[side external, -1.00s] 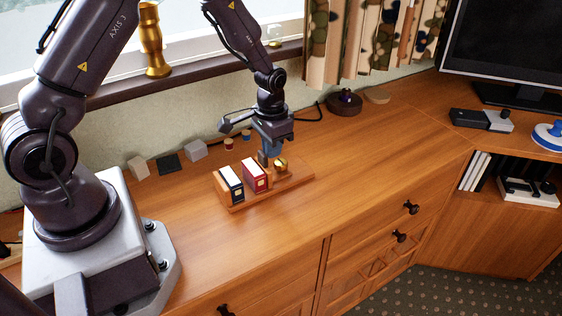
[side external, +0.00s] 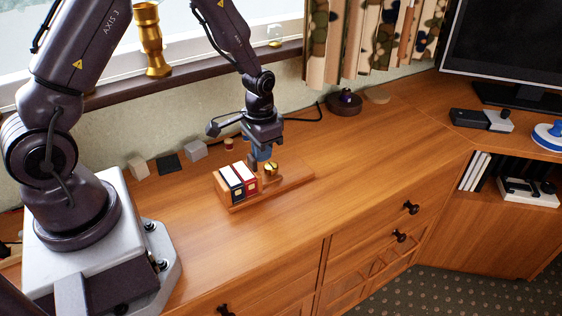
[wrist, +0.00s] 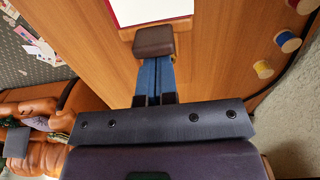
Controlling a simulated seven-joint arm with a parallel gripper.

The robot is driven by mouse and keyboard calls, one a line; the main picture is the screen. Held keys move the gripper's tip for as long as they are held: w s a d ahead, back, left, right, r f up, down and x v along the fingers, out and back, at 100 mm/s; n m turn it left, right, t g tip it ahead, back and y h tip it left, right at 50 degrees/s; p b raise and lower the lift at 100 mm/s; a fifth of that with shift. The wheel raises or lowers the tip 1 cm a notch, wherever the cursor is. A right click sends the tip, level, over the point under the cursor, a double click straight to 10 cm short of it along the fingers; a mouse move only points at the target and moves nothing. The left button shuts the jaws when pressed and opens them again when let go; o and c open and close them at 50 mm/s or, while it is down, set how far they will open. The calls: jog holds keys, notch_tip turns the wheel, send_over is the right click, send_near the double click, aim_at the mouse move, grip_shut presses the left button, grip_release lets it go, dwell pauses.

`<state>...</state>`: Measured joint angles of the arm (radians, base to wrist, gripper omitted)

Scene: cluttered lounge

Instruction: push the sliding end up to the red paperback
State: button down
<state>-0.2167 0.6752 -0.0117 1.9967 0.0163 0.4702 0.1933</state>
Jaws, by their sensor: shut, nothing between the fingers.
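The red paperback (side external: 246,178) stands upright on the wooden base (side external: 296,181), right beside a dark book (side external: 230,186). Its pale page block and red edge also show at the top of the wrist view (wrist: 150,10). A dark brown block (wrist: 155,40), which looks like the sliding end, is against or very near the red paperback; any thin gap is hidden. A brass piece (side external: 270,170) sits just right of it. My gripper (side external: 260,158) is shut and empty, its blue fingers (wrist: 154,78) behind the block on the side away from the books.
Small blocks (side external: 195,151) and thread spools (wrist: 287,41) stand along the wall behind the base. A dark round object (side external: 344,103) is farther right. The desktop right of the base (side external: 365,165) is clear. A brass candlestick stands on the sill (side external: 152,40).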

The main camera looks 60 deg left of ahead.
aim_at(268, 168)
jog(key=shift+w, duration=0.75)
notch_tip(268, 168, up, 7)
dwell(0.4)
jog(key=s+d+r+t, duration=0.2)
jog(key=s+d+r, duration=0.1)
jog(key=s+r, duration=0.6)
jog(key=s+d+r+t, duration=0.3)
jog(key=s+d+r, duration=0.1)
jog(key=s+r, duration=0.5)
notch_tip(268, 168, up, 2)
jog(key=shift+d+t, duration=0.3)
dwell(1.0)
